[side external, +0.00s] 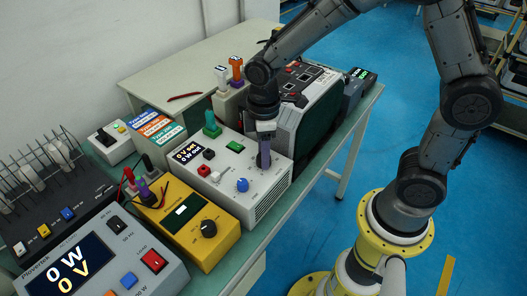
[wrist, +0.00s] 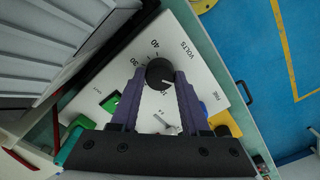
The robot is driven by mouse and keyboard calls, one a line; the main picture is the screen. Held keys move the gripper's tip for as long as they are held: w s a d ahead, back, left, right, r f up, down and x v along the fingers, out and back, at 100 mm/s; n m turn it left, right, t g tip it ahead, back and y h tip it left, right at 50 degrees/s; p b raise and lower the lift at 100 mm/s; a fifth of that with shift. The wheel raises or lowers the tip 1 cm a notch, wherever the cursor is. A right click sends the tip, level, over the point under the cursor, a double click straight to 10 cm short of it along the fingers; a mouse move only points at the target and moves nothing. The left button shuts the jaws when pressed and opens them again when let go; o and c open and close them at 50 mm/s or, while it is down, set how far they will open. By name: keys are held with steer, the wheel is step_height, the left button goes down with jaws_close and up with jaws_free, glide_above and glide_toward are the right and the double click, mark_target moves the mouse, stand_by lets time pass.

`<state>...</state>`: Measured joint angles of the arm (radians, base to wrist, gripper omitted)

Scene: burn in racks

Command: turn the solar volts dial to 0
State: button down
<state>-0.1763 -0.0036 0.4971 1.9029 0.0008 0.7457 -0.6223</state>
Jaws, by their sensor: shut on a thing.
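The volts dial (wrist: 159,73) is a round black knob on the white top of a power box (side external: 262,196). In the wrist view, "VOLTS", "30" and "40" are printed beside it, and a pale pointer mark on the knob faces the lower right. My gripper (wrist: 162,78) has its two purple fingers closed on either side of the dial. In the side view, my gripper (side external: 264,158) points down onto the box's right part and mostly hides the dial. The box's small display (side external: 187,153) shows lit text too small to read surely.
The box also carries a blue knob (side external: 242,185), a red button (side external: 204,171) and a green switch (side external: 235,147). A yellow meter (side external: 172,234) stands to its left and a dark, vented unit (side external: 312,115) behind it. Blue floor lies right of the bench.

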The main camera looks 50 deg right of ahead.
steer(key=shift+r, duration=0.1)
steer(key=shift+c, duration=1.9)
jaws_free()
step_height(320, 180, up, 14)
steer(key=s+d+r+m+t, duration=0.35)
steer(key=s+d+r, duration=0.2)
steer(key=s, duration=0.45)
steer(key=s+f+m+t, duration=0.2)
steer(key=s+f+m, duration=0.2)
steer(key=s+m, duration=0.1)
steer(key=shift+s+d+f+m, duration=0.15)
steer(key=shift+s+f+m, duration=0.15)
steer(key=shift+s, duration=0.25)
